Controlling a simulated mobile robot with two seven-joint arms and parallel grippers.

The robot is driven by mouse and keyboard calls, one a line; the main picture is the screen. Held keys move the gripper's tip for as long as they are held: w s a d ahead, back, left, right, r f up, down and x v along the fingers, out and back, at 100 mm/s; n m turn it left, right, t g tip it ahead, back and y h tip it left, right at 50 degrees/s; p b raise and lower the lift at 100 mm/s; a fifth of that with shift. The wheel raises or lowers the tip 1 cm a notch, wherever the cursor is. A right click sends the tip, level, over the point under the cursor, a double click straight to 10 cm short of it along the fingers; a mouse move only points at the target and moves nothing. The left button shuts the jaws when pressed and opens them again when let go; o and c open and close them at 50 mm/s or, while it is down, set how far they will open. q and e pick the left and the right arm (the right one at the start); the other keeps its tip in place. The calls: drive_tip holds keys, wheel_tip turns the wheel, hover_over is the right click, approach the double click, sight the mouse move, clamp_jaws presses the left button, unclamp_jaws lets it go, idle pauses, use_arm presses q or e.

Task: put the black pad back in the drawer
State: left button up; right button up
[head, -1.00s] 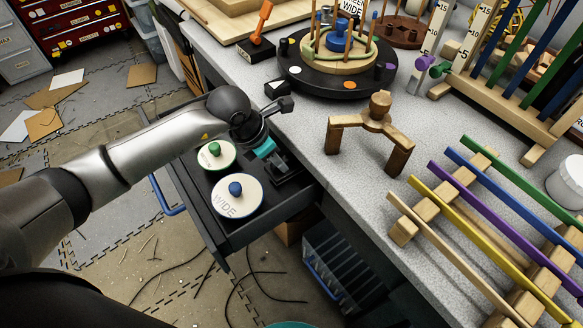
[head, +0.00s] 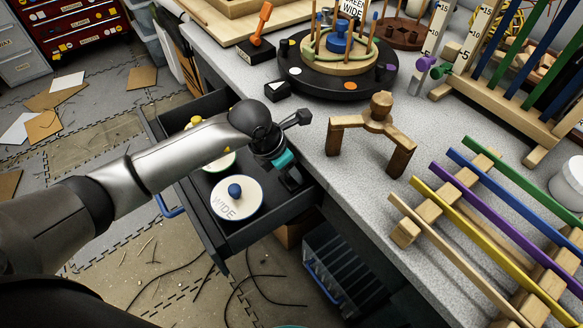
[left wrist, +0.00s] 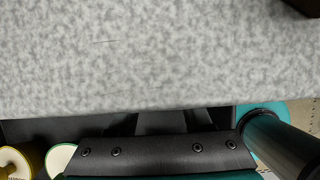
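A small black block with a pale patch (head: 277,91) lies on the bench near its left edge, beside the turntable. It is the likeliest black pad, but I cannot be sure. The drawer (head: 226,236) stands open below the bench edge. It holds a white disc with a blue knob (head: 247,203), a partly hidden pale disc with a green rim (head: 222,163) and a yellow-knobbed piece (head: 194,121). My left gripper (head: 291,181) is over the drawer's right side, close to the bench edge. Its fingers are dark and partly hidden, and their opening is unclear. My right gripper is out of view.
A black turntable (head: 315,88) stands at the back of the bench. A wooden three-legged stand (head: 377,122) is right of the gripper, and a rack of coloured bars (head: 470,205) is farther right. Speckled bench top is clear between block and stand.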

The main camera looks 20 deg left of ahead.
use_arm(q)
drive_tip(key=shift+o, duration=0.4)
drive_tip(key=shift+f, duration=0.1)
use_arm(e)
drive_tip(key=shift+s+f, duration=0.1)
use_arm(q)
drive_tip(key=shift+a+r, duration=0.1)
drive_tip(key=shift+r, duration=0.15)
drive_tip(key=p+v, duration=0.4)
drive_tip(key=v, duration=1.1)
drive_tip(key=shift+a+f+p, duration=0.2)
drive_tip(key=shift+a+p, duration=0.1)
drive_tip(key=shift+a, duration=0.05)
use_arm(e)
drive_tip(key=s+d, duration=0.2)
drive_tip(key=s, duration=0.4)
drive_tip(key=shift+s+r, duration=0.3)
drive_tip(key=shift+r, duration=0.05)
use_arm(q)
drive_tip(key=shift+s+d, duration=0.1)
drive_tip(key=shift+s, duration=0.1)
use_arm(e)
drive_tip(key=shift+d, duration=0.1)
